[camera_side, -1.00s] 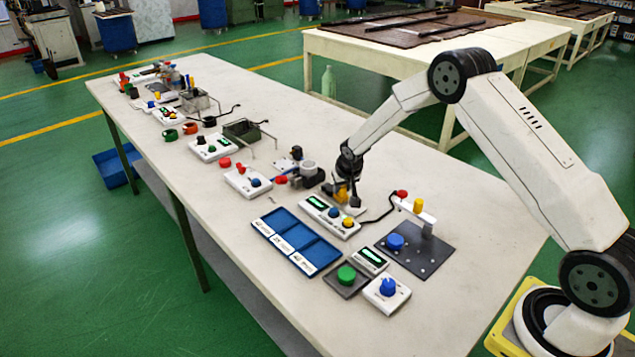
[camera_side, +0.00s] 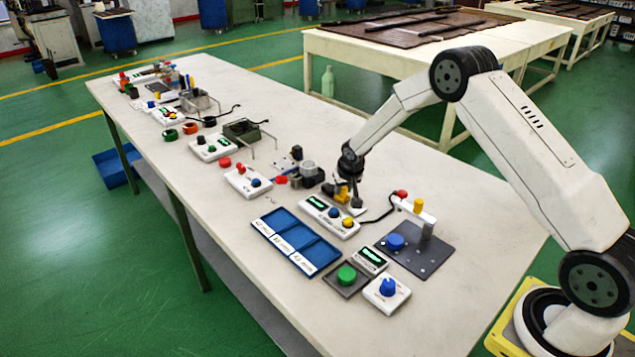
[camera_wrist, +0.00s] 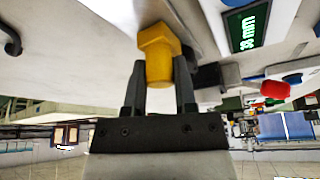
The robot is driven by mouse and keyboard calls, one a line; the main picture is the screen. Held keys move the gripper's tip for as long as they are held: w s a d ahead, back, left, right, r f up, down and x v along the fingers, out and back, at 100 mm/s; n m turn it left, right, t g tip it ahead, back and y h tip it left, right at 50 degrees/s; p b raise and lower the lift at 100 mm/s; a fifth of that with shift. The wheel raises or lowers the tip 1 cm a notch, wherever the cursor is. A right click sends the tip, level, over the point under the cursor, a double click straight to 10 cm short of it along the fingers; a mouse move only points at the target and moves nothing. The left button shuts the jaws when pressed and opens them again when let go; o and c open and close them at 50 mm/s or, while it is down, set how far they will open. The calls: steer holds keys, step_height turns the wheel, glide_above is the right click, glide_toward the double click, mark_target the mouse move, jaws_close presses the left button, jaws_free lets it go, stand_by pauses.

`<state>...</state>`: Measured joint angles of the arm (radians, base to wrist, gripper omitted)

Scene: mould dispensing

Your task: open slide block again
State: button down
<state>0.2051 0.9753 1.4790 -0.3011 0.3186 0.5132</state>
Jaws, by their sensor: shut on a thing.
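My gripper (camera_wrist: 159,90) is shut on a yellow block-like handle (camera_wrist: 158,52), which sits between its two dark fingers in the wrist view. In the side view my gripper (camera_side: 354,196) is low over the table, and the yellow handle (camera_side: 342,192) shows beside it. In the wrist view the display (camera_wrist: 247,27) reads 38 mm. The slide itself is mostly hidden by the gripper.
A grey cylindrical part on a dark mount (camera_side: 307,174) stands just left of my gripper. A blue tray (camera_side: 296,240) lies in front, and a dark plate (camera_side: 425,257) with a post is to the right. A black cable (camera_side: 378,214) runs close by.

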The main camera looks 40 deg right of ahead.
steer(key=shift+s, duration=1.3)
steer(key=shift+c, duration=2)
jaws_free()
steer(key=shift+s+r, duration=0.1)
steer(key=shift+r, duration=0.3)
steer(key=v, duration=0.7)
